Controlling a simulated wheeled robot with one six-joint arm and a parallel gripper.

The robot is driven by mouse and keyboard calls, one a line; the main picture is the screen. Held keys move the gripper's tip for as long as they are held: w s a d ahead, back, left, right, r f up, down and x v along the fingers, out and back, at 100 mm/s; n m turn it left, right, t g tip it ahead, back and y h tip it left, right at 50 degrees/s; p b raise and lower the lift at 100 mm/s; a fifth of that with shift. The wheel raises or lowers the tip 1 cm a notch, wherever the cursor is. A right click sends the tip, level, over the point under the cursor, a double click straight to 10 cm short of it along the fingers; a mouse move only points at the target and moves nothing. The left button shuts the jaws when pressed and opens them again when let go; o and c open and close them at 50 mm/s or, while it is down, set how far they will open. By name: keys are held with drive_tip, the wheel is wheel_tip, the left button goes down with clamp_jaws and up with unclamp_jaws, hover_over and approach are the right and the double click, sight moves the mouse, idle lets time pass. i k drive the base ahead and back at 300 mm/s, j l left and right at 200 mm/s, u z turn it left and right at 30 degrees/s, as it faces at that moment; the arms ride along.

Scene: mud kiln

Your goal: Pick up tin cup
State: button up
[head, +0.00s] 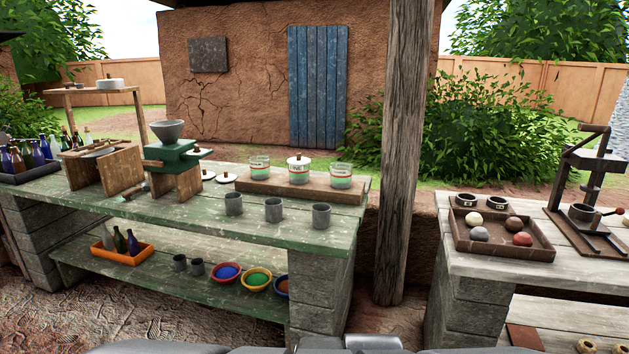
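Three grey tin cups stand upright in a row near the front edge of the green bench: a left cup (233,204), a middle cup (273,210) and a right cup (321,215). They stand apart from each other. Two smaller dark cups (180,263) (197,269) stand on the lower shelf; I cannot tell if they are tin. My gripper is not in view; only grey parts of my own body show along the bottom edge.
Behind the cups, a wooden board (259,189) bears three labelled jars. A green grinder (172,160) stands left of them. A thick wooden post (402,150) rises between the green bench (170,212) and the right table (480,262). Coloured bowls (257,282) sit below.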

sight(321, 216)
drive_tip(key=i+j+z, duration=0.5)
drive_tip(key=i+j, duration=0.55)
